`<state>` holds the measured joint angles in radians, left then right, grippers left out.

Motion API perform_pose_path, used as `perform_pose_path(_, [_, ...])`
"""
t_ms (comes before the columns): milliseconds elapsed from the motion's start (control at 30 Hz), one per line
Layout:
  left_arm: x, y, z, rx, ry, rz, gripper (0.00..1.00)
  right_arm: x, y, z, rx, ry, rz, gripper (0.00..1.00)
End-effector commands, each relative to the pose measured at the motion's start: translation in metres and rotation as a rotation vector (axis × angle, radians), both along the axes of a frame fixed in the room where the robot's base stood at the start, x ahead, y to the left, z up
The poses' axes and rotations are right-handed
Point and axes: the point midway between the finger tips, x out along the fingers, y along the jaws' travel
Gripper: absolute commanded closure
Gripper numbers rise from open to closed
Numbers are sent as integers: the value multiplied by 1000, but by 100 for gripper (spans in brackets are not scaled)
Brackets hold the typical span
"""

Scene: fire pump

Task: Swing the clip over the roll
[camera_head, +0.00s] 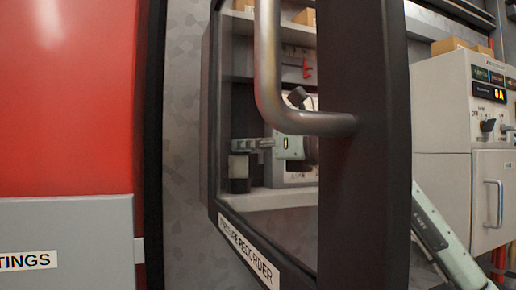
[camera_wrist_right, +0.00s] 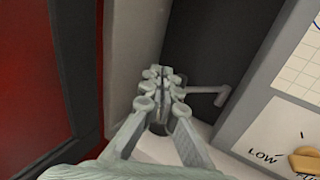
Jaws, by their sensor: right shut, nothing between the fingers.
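My right gripper (camera_head: 245,145) shows through the glass of the recorder door in the head view, inside the cabinet and pointing left. In the right wrist view its fingers (camera_wrist_right: 161,85) are together and empty. A light grey bent bar (camera_wrist_right: 210,95), possibly the clip, stands out from a dark panel just right of the fingertips, apart from them. In the head view a small dark and pale block-like thing (camera_head: 239,173) is just below the fingertips; I cannot tell whether it is the roll. No roll shows clearly. My left gripper is out of view.
The open recorder door (camera_head: 365,130) with its thick grey handle (camera_head: 268,75) stands in front of my right gripper in the head view. A gridded chart (camera_wrist_right: 300,60) and a gold knob (camera_wrist_right: 305,162) are at right in the wrist view. A red panel (camera_head: 70,100) is at left.

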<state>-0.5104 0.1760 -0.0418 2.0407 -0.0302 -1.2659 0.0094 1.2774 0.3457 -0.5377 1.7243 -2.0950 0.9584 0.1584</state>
Motion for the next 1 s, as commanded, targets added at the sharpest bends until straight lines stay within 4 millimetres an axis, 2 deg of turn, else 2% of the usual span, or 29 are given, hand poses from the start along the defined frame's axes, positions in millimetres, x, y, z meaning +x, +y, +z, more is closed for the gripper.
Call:
perform_pose_path(200, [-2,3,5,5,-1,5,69,3,10,0,-1,-1,0,100])
perform_pose_path(1000, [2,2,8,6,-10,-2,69,4,10,0,-1,-1,0,100])
